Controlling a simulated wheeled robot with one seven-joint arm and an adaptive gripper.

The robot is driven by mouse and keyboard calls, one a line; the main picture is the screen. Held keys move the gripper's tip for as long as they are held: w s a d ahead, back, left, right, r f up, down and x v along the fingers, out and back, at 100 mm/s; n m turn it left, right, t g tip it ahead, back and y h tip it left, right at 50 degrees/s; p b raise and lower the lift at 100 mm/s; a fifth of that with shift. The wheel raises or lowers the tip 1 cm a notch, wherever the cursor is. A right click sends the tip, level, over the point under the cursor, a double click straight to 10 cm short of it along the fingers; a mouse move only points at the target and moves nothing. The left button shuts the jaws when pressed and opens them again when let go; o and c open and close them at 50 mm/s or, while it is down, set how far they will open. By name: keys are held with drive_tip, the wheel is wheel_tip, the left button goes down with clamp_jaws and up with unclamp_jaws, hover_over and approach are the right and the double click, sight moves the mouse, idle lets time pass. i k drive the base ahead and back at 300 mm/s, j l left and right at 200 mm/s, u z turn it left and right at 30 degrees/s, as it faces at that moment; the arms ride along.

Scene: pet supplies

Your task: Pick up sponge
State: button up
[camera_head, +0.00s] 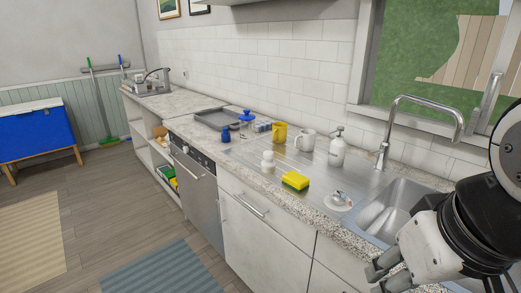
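A yellow sponge with a green underside (296,180) lies on the metal drainboard (318,178) left of the sink, close to the counter's front edge. My gripper (382,276) is at the lower right of the head view, in front of the counter by the sink. It is to the right of the sponge and apart from it. Its fingers are partly cut off by the bottom edge of the picture, so how far they are spread is unclear. I see nothing held in the part that shows.
A white bottle (268,161) stands left of the sponge. A soap dispenser (337,150), white mug (306,141) and yellow cup (279,134) stand behind it. A small white dish (338,203) lies to its right, beside the sink (400,197) and faucet (382,153).

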sight(298, 182)
drive_tip(key=i+j+z, duration=0.25)
drive_tip(key=i+j, duration=0.95)
drive_tip(key=j, duration=0.15)
